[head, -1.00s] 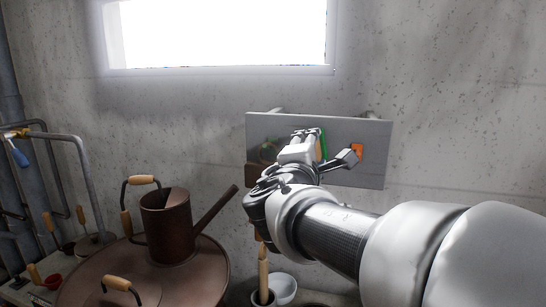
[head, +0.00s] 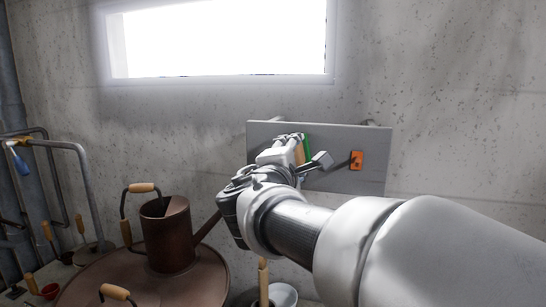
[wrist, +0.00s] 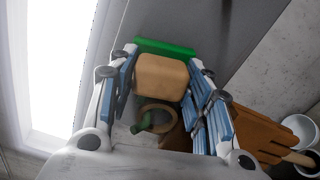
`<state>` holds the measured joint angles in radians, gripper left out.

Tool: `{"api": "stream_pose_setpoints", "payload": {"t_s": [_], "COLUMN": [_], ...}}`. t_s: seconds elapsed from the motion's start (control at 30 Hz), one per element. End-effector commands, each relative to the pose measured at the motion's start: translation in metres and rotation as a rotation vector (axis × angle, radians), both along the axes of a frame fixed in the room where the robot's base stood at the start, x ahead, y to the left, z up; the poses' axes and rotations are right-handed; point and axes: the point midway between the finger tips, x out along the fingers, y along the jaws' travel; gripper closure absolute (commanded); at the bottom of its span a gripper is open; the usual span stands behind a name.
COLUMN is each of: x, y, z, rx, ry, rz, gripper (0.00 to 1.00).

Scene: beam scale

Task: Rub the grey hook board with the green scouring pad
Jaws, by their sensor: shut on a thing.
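The grey hook board (head: 345,135) is mounted on the concrete wall below the window and also fills the upper middle of the wrist view (wrist: 225,45). The green scouring pad (head: 307,149) is a thin green layer on the far side of a tan block (wrist: 162,78), and its green edge (wrist: 165,47) shows in the wrist view. My gripper (head: 288,142) is shut on the block, with one finger on each side. The pad faces the left half of the board. I cannot tell whether it touches the surface.
An orange piece (head: 356,160) sits on the board to the right. A round brown item with a green part (wrist: 152,121) and brown gloves (wrist: 260,132) show in the wrist view. A rusty watering can (head: 166,235) stands lower left. A white bowl (head: 283,295) is below.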

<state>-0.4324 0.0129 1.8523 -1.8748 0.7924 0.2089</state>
Motion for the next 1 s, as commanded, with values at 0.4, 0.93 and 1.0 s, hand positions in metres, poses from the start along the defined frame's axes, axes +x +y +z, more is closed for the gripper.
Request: {"api": "stream_pose_setpoints", "payload": {"t_s": [0.4,0.93,1.0], "x": [-0.02,-0.057,-0.057], "y": [0.008,0.019,0.019], "z": [-0.002,0.0,0.0], "rx": [0.001,0.0,-0.001], "ry": [0.0,-0.001,0.0], "rz": [0.005,0.001,0.001], "gripper": [0.74,0.74,0.74]}}
